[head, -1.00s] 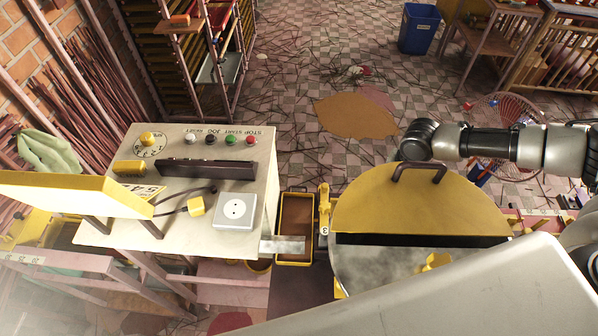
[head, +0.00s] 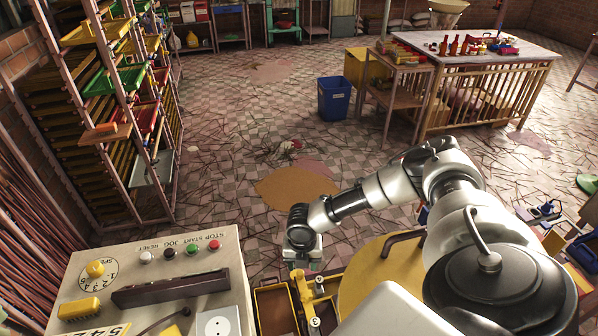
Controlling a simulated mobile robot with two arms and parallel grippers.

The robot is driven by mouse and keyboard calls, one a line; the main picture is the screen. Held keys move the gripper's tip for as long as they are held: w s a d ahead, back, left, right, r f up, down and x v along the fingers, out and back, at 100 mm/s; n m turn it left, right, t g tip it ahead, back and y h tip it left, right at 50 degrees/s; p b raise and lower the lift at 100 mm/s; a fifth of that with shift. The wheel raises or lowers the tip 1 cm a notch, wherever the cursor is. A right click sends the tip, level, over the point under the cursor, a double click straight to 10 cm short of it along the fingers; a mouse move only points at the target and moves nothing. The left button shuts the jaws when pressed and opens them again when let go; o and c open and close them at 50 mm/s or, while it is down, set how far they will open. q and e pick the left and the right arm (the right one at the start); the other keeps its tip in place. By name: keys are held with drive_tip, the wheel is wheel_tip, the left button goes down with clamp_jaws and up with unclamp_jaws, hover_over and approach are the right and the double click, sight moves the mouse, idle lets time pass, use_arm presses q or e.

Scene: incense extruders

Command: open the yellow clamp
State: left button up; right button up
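The yellow clamp (head: 304,297) stands at the left edge of the round yellow lid (head: 364,272) in the head view, beside the tray. A tag with a "3" sits low on it. My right gripper (head: 314,266) hangs just above the top of the clamp, at the end of the arm coming in from the right. Its fingers are small and partly hidden, so I cannot tell whether they touch the clamp or are open. My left gripper is out of view.
A control panel (head: 75,282) with buttons and a dial stands left of the clamp. A yellow-rimmed tray (head: 272,312) lies between them. A tall rack (head: 100,140) is at the left, a blue bin (head: 335,98) at the back. Floor beyond the machine is mostly open.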

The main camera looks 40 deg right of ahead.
sight(301, 272)
drive_tip(key=f, duration=0.4)
drive_tip(key=shift+w+a+p, duration=0.2)
drive_tip(key=shift+w+p, duration=0.05)
drive_tip(key=shift+p, duration=0.1)
drive_tip(key=shift+f, duration=0.55)
drive_tip(key=shift+s+d, duration=0.1)
